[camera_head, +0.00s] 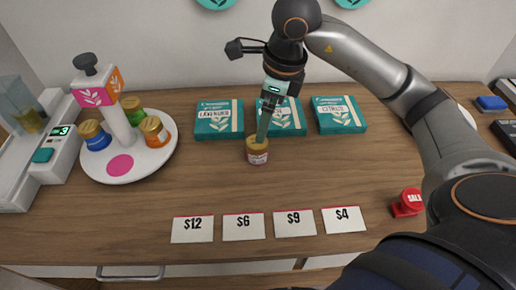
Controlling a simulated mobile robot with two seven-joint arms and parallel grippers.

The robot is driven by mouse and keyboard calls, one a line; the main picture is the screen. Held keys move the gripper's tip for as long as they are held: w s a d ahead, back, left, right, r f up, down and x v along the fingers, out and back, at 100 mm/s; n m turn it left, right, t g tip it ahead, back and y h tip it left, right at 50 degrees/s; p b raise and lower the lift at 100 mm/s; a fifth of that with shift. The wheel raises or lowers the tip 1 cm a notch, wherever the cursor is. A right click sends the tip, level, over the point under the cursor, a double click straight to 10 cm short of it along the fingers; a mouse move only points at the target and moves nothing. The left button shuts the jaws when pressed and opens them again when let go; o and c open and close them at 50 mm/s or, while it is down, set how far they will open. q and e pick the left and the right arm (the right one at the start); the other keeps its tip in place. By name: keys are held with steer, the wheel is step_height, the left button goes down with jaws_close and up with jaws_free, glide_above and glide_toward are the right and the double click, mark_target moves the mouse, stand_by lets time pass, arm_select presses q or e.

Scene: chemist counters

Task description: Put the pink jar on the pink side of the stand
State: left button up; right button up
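The pink jar (257,156), with a gold lid and pinkish label, is on the wooden counter in front of the teal boxes, or just above it. My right gripper (262,138) reaches down from above, its fingertips at the lid. The fingers are seen edge-on, so I cannot tell whether they grip it. The stand (121,127) at left has a round white base, a post and a pink and orange head. The pink spot (120,165) on its front is bare. Blue (96,138), green (133,112) and orange (156,134) jars stand around the post. My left gripper is not in view.
Teal boxes (219,120) line the wall side. Several price cards (243,227) lie along the front. A red SALE piece (408,203) is at right, a scale (45,150) at far left. The counter between stand and jar is clear.

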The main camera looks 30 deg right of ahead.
mark_target(258, 148)
steer(key=f+m+b, duration=0.1)
steer(key=f+m, duration=0.1)
steer(key=m, duration=0.1)
steer(key=f+m+t+b, duration=0.1)
steer(key=f+m, duration=0.1)
steer(key=m, duration=0.1)
steer(key=f+m+t+b, duration=0.1)
steer(key=f+m, duration=0.1)
steer(key=shift+s+a+f+m+h, duration=0.15)
steer(key=shift+s+a+m+h, duration=0.15)
steer(key=shift+a+m, duration=0.1)
steer(key=x, duration=0.5)
steer(key=shift+w+f, duration=0.2)
steer(key=shift+w, duration=0.2)
steer(key=shift+w+f+t, duration=0.15)
steer(key=shift+f+t, duration=0.15)
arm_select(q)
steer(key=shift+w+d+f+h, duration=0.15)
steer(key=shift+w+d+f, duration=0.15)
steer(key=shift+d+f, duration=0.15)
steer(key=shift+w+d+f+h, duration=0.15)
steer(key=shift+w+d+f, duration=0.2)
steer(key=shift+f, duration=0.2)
